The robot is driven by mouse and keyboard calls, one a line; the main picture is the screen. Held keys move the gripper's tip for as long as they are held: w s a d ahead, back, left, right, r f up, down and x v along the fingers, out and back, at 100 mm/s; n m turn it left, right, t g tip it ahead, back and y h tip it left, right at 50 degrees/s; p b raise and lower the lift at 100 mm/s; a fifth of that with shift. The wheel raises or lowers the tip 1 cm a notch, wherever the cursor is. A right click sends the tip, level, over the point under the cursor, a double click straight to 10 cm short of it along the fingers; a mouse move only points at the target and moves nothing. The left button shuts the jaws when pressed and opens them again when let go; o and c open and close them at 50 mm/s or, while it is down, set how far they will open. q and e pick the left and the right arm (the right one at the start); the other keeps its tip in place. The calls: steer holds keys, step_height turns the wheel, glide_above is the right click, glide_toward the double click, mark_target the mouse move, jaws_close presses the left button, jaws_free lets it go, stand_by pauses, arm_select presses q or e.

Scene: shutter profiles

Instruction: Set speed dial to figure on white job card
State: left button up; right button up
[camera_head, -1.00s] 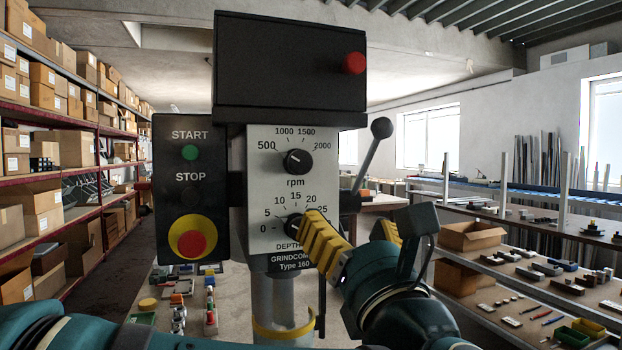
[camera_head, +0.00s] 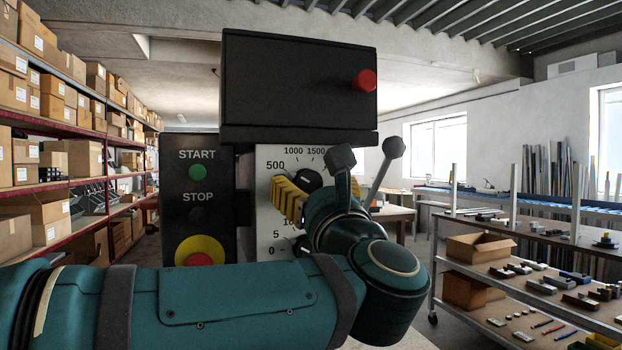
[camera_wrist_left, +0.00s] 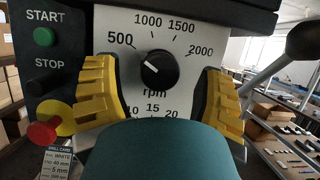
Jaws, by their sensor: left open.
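The black speed dial (camera_head: 309,180) marked rpm is on the white panel of the machine, partly covered by my gripper in the head view. It shows whole in the left wrist view (camera_wrist_left: 158,69), its white mark pointing up-left, toward 500. My left gripper (camera_head: 298,192), with yellow ribbed fingers, is open in front of the panel. Its fingers stand on either side of the dial, apart from it. A card (camera_wrist_left: 58,163) headed drill card, with the word WHITE, is cut off at the lower left of the wrist view; I cannot read a speed figure. My right gripper is not in view.
The start button (camera_head: 197,172) and red stop knob (camera_head: 200,257) are on a black box left of the panel. A ball-ended lever (camera_head: 393,148) rises at the right. The depth dial below is mostly covered by my left arm.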

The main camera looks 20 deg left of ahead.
arm_select(q)
steer(key=shift+x, duration=0.8)
steer(key=shift+c, duration=0.2)
jaws_close()
